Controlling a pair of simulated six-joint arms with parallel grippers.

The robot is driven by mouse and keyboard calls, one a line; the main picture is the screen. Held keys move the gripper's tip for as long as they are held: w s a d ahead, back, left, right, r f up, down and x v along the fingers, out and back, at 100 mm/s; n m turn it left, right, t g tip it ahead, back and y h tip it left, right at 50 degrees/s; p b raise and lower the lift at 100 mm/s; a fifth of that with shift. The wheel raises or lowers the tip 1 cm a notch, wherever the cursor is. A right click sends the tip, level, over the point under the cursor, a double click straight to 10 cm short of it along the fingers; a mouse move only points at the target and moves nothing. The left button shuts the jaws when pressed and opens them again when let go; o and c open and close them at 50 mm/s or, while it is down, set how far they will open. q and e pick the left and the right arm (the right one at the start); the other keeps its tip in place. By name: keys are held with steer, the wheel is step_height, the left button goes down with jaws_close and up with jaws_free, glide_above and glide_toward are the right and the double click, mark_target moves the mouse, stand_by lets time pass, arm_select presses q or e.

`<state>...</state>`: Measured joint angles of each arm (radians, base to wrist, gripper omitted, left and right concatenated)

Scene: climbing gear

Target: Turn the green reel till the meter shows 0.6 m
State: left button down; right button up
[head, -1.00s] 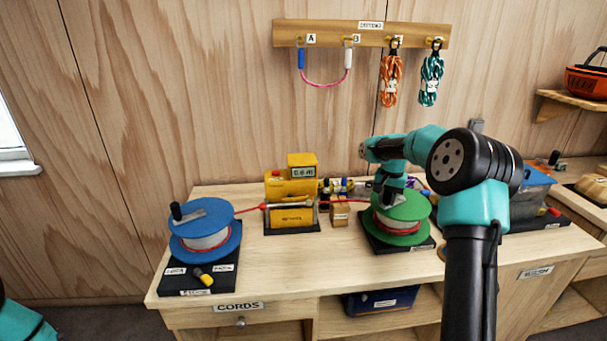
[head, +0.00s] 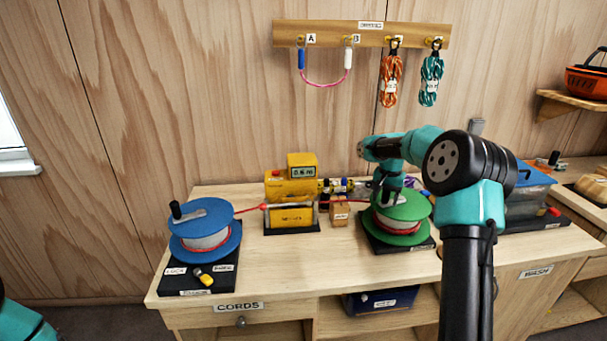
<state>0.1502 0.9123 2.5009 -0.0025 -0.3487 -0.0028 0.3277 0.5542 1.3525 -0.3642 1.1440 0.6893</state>
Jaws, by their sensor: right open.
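The green reel (head: 399,239) stands on a dark base at the right of the bench, with red cord wound on its white drum. My right gripper (head: 388,203) points down over the reel's top, close to the upper flange. It is open, and the arm partly hides the crank area; I cannot tell whether it touches. The yellow meter (head: 290,188) stands at the bench's middle, with a small display (head: 302,171) whose digits are too small to read surely. The red cord (head: 250,209) runs from the blue reel (head: 205,243) through the meter to the green reel. My left gripper is out of view.
A small cardboard box (head: 340,211) stands between meter and green reel. A lidded bin (head: 530,195) is at the bench's right. Coiled cords (head: 390,80) hang from a wall rail (head: 290,28). The bench front (head: 300,270) is clear.

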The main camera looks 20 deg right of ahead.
step_height(320, 180, up, 17)
steer(key=shift+r, duration=0.2)
stand_by(0.6)
stand_by(0.3)
